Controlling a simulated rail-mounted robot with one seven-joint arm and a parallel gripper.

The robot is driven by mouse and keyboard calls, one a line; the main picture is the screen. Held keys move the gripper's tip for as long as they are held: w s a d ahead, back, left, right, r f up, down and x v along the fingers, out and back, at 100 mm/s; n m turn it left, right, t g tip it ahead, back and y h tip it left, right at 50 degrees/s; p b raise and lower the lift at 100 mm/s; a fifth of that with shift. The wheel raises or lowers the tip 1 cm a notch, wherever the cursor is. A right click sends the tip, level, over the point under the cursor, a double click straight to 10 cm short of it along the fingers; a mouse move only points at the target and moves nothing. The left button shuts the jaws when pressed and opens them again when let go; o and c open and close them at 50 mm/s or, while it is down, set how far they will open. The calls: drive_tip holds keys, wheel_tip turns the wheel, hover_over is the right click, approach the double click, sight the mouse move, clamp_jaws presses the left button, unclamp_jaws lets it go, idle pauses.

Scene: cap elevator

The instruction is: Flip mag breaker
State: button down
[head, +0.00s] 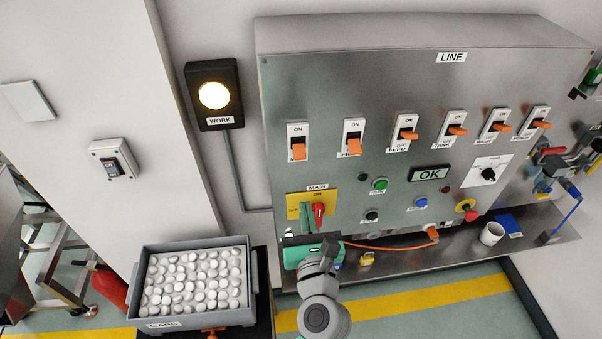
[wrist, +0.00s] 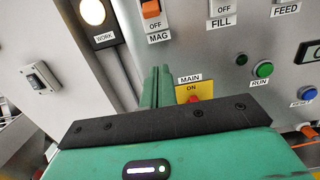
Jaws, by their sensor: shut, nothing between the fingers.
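The mag breaker (head: 298,142) is the leftmost of the breakers in a row on the steel panel. It has a white plate with an orange lever, which sits low on the plate in the head view, with ON readable above it. In the wrist view the mag breaker (wrist: 154,18) is at the top, cut by the frame edge, above its MAG label. My gripper (head: 307,212) is below the breaker and apart from it, in front of the yellow MAIN plate beside its red handle. Its green fingers (wrist: 156,82) are together and empty, pointing at the panel.
The red MAIN handle (head: 318,212) is close to the right of my fingers. The lit WORK lamp box (head: 213,119) is on the wall to the left. A grey bin of white caps (head: 256,282) stands lower left. A shelf with a mug (head: 491,234) runs below the panel.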

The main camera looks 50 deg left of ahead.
sight(299, 152)
drive_tip(key=x, duration=1)
drive_tip(key=shift+w+a+r, duration=0.15)
drive_tip(key=shift+w+r, duration=0.05)
drive_tip(key=r, duration=0.1)
drive_tip(key=d+r+p, duration=0.1)
drive_tip(key=s+r+p, duration=0.1)
drive_tip(key=shift+d+r, duration=0.2)
drive_tip(key=shift+d, duration=0.15)
drive_tip(key=shift+s+r+p, duration=0.15)
drive_tip(key=shift+p, duration=0.25)
